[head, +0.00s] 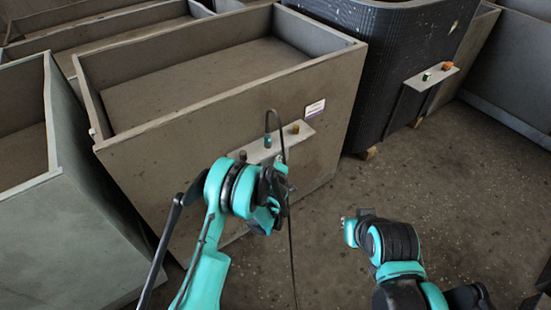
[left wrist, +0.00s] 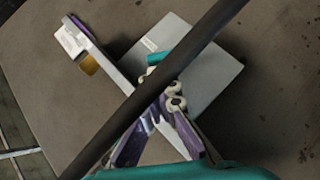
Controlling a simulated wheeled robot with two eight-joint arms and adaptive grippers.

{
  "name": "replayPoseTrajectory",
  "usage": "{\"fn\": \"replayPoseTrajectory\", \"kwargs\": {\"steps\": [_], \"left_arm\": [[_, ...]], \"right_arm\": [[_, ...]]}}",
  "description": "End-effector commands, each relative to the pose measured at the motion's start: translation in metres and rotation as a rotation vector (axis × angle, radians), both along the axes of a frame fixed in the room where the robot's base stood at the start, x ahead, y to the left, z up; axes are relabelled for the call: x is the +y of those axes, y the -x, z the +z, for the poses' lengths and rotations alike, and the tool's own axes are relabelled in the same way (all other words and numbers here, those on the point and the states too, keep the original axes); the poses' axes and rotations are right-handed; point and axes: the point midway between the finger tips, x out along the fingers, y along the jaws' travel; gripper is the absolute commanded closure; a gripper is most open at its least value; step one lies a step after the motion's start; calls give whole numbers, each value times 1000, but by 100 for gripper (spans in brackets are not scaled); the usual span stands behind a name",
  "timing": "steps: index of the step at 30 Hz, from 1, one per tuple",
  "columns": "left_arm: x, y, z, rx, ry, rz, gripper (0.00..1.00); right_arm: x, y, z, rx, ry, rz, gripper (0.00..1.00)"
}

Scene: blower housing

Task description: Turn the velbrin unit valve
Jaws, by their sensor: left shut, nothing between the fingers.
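A grey-brown open box (head: 225,125) carries a pale bracket (head: 285,142) on its front. A brass knob (head: 295,128), a teal fitting (head: 268,141) and a dark knob (head: 242,156) sit on the bracket. The label (head: 314,108) is unreadable, so I cannot tell which unit is the velbrin one. My left gripper (head: 277,195) is in front of and below the bracket. In the left wrist view its shut, empty fingers (left wrist: 165,103) overlap the bracket (left wrist: 108,62); contact is unclear. The brass knob (left wrist: 89,65) is up-left of the fingers.
A thin black cable (head: 291,240) hangs in front of the box; a dark bar (left wrist: 140,95) crosses the left wrist view. A dark ribbed bin (head: 400,60) with a similar bracket (head: 430,76) stands right. Another grey bin (head: 70,230) is at left. Floor (head: 455,190) is clear at right.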

Motion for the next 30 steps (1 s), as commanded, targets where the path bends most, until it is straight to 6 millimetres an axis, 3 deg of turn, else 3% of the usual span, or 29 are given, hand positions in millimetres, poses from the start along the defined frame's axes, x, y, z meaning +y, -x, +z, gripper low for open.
{"fn": "replayPoseTrajectory", "kwargs": {"steps": [16, 30], "left_arm": [[-2, 1, -2, 7, -9, 2, 100], [-5, -1, 0, 99, -139, 0, 100]], "right_arm": [[0, 0, 0, 0, 0, 0, 100], [0, 0, 7, 0, 0, 0, 100]]}}
